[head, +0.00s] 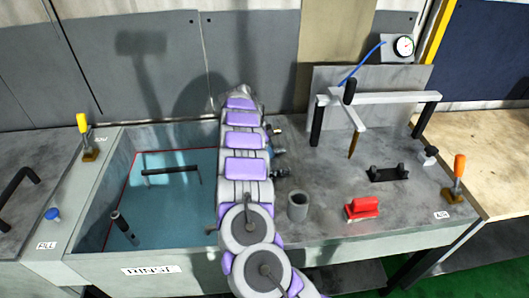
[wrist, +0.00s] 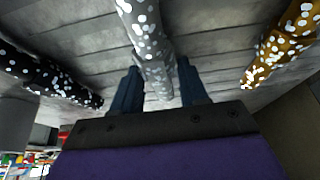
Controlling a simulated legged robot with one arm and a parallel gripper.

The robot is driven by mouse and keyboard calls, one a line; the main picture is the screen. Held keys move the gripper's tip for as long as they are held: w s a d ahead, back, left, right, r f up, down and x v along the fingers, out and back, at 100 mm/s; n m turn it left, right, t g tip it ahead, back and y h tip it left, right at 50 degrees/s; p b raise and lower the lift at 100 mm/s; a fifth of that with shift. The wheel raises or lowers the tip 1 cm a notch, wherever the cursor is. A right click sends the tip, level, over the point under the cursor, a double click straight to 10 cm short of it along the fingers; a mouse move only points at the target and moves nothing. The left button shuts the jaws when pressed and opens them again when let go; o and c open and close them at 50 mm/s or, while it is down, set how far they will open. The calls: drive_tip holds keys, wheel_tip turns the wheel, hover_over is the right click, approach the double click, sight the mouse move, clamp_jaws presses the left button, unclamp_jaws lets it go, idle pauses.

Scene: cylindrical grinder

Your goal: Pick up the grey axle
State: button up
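In the wrist view a grey axle (wrist: 148,40) with white speckles runs down from the top and ends between the two dark blue fingers of my gripper (wrist: 160,82). The fingers stand apart on either side of the axle. A narrow gap shows on the right side; the left finger is close to the axle, and contact there is unclear. The grey axle cannot be made out in the head view, where my purple and grey arm hides part of the bench and the gripper fingers do not show clearly.
A black speckled axle (wrist: 45,75) lies left and a yellow-brown speckled one (wrist: 285,45) right in the wrist view. The head view shows a blue rinse basin (head: 165,215), a grey cup (head: 297,206), a red block (head: 362,209) and a frame (head: 385,98) on the bench.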

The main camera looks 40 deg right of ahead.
clamp_jaws()
idle(0.5)
